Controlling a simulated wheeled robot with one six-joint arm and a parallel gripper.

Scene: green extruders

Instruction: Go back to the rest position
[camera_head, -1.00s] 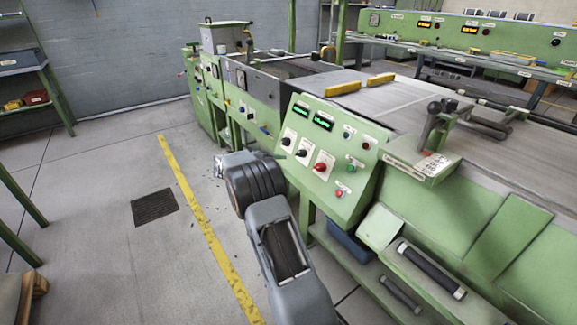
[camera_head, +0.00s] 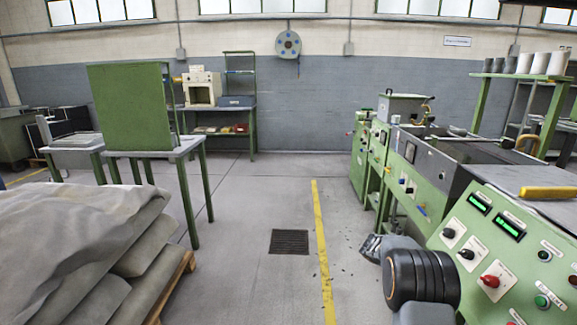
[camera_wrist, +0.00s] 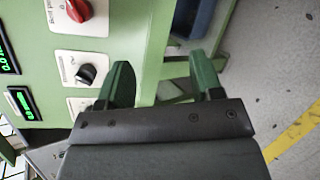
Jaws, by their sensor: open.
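My gripper (camera_wrist: 163,80) shows in the wrist view with its two green fingers spread apart and nothing between them. It is beside the green control panel (camera_wrist: 30,60), whose red and black knobs show at the left. In the head view the dark, ribbed wrist of my arm is at the lower right, in front of the panel (camera_head: 470,245). The fingers cannot be made out there.
The green extruder machine (camera_head: 375,150) runs along the right. A yellow floor line (camera_head: 322,250) and a floor grate (camera_head: 289,242) mark open floor in the middle. Grey sacks (camera_head: 70,235) on a pallet and a green-legged table (camera_head: 160,152) stand at the left.

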